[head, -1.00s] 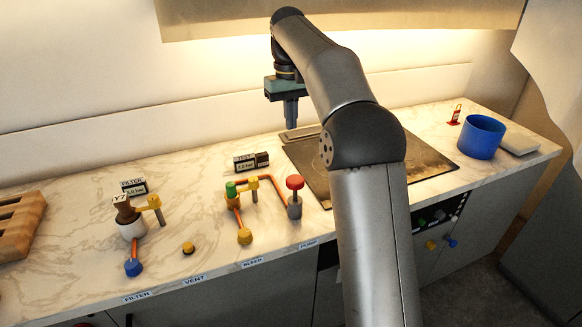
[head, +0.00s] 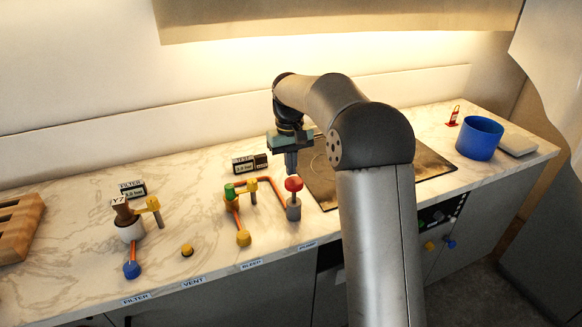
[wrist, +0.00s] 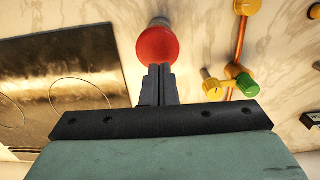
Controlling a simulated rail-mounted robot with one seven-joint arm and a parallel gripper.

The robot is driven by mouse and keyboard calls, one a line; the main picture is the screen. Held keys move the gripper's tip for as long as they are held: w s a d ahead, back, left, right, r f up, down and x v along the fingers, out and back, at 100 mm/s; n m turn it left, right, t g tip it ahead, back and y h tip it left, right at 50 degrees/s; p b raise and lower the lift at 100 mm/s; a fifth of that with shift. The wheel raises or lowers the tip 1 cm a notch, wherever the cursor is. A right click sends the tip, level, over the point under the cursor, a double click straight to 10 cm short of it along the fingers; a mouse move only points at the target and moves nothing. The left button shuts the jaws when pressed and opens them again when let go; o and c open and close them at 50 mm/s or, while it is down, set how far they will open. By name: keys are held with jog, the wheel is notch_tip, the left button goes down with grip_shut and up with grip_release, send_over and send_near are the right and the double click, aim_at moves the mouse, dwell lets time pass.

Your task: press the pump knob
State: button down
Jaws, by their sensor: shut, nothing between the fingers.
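The pump knob (head: 293,184) is a red round cap on a grey post, standing on the marble counter at the front, behind the PUMP label (head: 307,245). My gripper (head: 291,172) is shut and empty, pointing down, just behind the knob in the head view. In the wrist view the red knob (wrist: 157,47) lies right beyond the tips of my closed fingers (wrist: 158,70). I cannot tell whether the fingertips touch it.
Left of the knob are orange pipes with yellow fittings (head: 243,238) and a green cap (head: 229,190). A black hob (head: 430,164) lies to the right, with a blue pot (head: 480,138) beyond. Small gauge displays (head: 243,165) stand behind the pipes.

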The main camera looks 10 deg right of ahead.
aim_at(291, 178)
jog(key=shift+f, duration=0.5)
jog(key=shift+f, duration=0.1)
jog(key=shift+s+f+b, duration=0.1)
jog(key=shift+f+b, duration=1.05)
jog(key=shift+f, duration=1.15)
notch_tip(291, 178, up, 5)
jog(key=p, duration=0.4)
jog(key=shift+r, duration=0.15)
notch_tip(291, 178, up, 9)
jog(key=b, duration=0.1)
jog(key=shift+w+r, duration=0.15)
jog(key=shift+w, duration=0.2)
jog(key=shift+a, duration=0.1)
